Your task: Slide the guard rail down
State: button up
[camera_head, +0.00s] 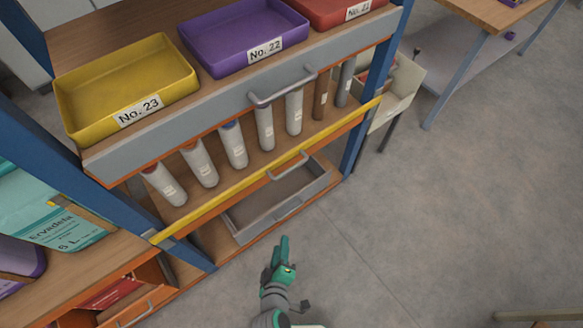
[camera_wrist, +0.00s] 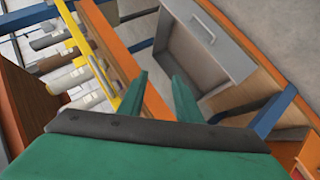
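The guard rail (camera_head: 240,186) is a long yellow bar across the front of the middle shelf, before a row of bottles. A grey handle (camera_head: 290,165) shows at the rail. In the wrist view the yellow rail (camera_wrist: 88,52) runs steeply at the upper left, left of my fingers. My gripper (camera_head: 284,242) is green, in front of the rack and below the rail, apart from it. In the wrist view my gripper (camera_wrist: 160,85) has its two fingers spread, with nothing between them.
Grey and brown bottles (camera_head: 264,128) stand behind the rail. Above is a grey drawer front with a handle (camera_head: 283,87), under trays such as the yellow one (camera_head: 72,118). An open grey drawer (camera_head: 242,236) sits low beneath the rail. Blue posts (camera_head: 375,85) flank the shelf.

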jog(key=w+n+h, duration=0.3)
jog(key=w+n, duration=0.1)
jog(key=w, duration=0.5)
jog(key=n+t+h, duration=0.1)
jog(key=n+h, duration=0.1)
jog(key=h, duration=0.3)
send_near(288, 172)
jog(key=w, duration=0.1)
jog(key=x, duration=1.1)
jog(key=shift+d+f, duration=0.2)
jog(key=shift+d, duration=0.15)
grip_shut()
